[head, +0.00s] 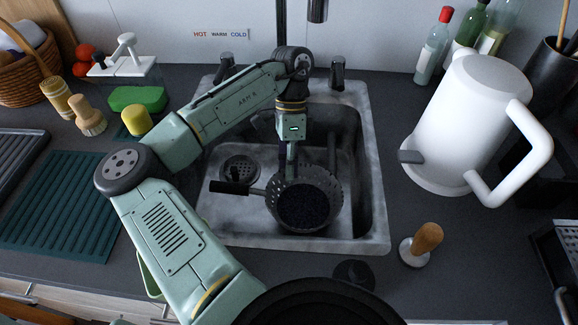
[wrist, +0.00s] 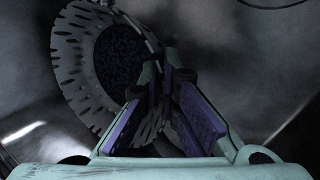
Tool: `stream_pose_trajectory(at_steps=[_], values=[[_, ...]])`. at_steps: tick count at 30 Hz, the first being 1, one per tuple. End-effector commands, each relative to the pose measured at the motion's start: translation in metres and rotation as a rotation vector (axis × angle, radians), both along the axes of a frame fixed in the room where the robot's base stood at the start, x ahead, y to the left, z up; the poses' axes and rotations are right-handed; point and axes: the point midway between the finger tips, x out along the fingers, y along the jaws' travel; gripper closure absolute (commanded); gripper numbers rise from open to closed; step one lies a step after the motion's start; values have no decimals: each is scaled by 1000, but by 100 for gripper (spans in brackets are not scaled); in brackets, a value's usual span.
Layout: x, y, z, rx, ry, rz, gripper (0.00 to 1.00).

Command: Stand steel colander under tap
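The steel colander (head: 328,187) is in the sink, a perforated grey bowl with a dark, speckled inside. A black handle (head: 228,187) sticks out to its left and appears to belong to it. The tap (head: 318,10) shows at the top edge, above the back of the sink. My gripper (head: 288,178) points down at the colander's far left rim. In the wrist view the colander (wrist: 75,65) fills the upper left, and its perforated wall runs in between my finger pads (wrist: 163,85). The pads look apart; firm contact is not visible.
The sink (head: 365,225) has steep walls close around the colander, and a round drain strainer (head: 240,170) lies behind the handle. A white kettle (head: 465,115) and a wooden-handled tool (head: 420,243) stand to the right. Brushes (head: 88,115) and a sponge (head: 138,98) are at left.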

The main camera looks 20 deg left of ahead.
Motion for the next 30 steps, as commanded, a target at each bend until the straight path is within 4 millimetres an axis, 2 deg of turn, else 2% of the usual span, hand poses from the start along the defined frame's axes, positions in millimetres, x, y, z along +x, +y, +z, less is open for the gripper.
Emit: stream_pose_trajectory(at_steps=[3,15,21,27,30], values=[[-1,-1,-5,-5,3,1,100],[-1,-1,-7,-6,4,0,72],[-1,-1,-7,-7,4,1,72],[-1,-1,-7,-7,4,1,58],[-1,-1,-7,-7,4,1,58]])
